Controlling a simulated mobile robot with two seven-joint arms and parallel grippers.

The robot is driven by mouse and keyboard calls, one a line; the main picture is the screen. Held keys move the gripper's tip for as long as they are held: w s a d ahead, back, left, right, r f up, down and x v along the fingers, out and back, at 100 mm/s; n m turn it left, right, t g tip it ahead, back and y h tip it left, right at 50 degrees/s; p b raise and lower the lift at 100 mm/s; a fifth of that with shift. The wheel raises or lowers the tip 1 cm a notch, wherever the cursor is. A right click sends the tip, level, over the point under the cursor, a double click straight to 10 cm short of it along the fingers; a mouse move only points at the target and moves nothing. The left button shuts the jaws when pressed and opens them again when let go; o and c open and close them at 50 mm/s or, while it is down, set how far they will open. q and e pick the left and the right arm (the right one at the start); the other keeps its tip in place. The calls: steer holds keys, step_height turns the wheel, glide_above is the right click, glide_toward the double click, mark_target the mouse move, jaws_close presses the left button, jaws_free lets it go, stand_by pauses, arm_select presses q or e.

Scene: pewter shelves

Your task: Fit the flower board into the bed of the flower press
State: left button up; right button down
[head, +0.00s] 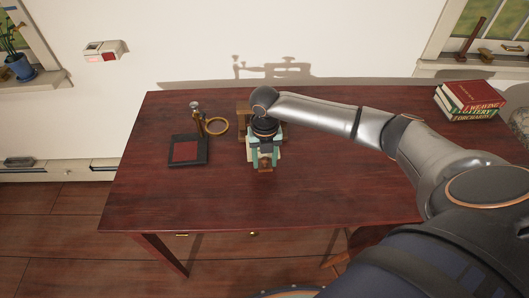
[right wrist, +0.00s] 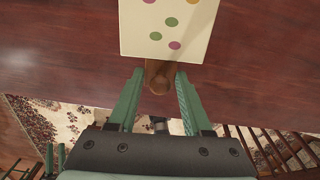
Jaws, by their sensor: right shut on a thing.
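The flower board (right wrist: 170,28) is a cream panel with coloured dots and a brown wooden handle (right wrist: 161,76). My right gripper (right wrist: 160,82) has its green fingers on either side of the handle and is shut on it. Green parts, probably my left gripper (right wrist: 54,160), show at the right wrist view's lower left.
A dark square frame with a red pad (head: 186,152) lies left of the press on the table (head: 190,205). Books (head: 470,100) are stacked far right. The table's front left is clear.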

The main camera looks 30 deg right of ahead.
steer(key=shift+r+m+p, duration=0.2)
steer(key=shift+m+p, duration=0.1)
steer(key=shift+p, duration=0.3)
steer(key=shift+w+f+b, duration=0.1)
steer(key=shift+f+b, duration=0.4)
steer(key=shift+f, duration=0.2)
steer(key=shift+w+d+f+b, duration=0.25)
steer(key=shift+w+f+b, duration=0.1)
steer(key=shift+f+b, duration=0.35)
steer(key=shift+w+d+f+b, duration=0.2)
steer(key=shift+w+f+b, duration=0.15)
steer(key=shift+f+b, duration=0.35)
steer(key=shift+w+d+f+b, duration=0.25)
steer(key=shift+w+f+b, duration=0.1)
steer(key=shift+f+b, duration=0.3)
steer(key=shift+w+d+r, duration=0.1)
steer(key=shift+w+d, duration=0.1)
steer(key=shift+w, duration=0.1)
steer(key=shift+p, duration=0.5)
steer(key=shift+w+d, duration=0.1)
steer(key=shift+w, duration=0.05)
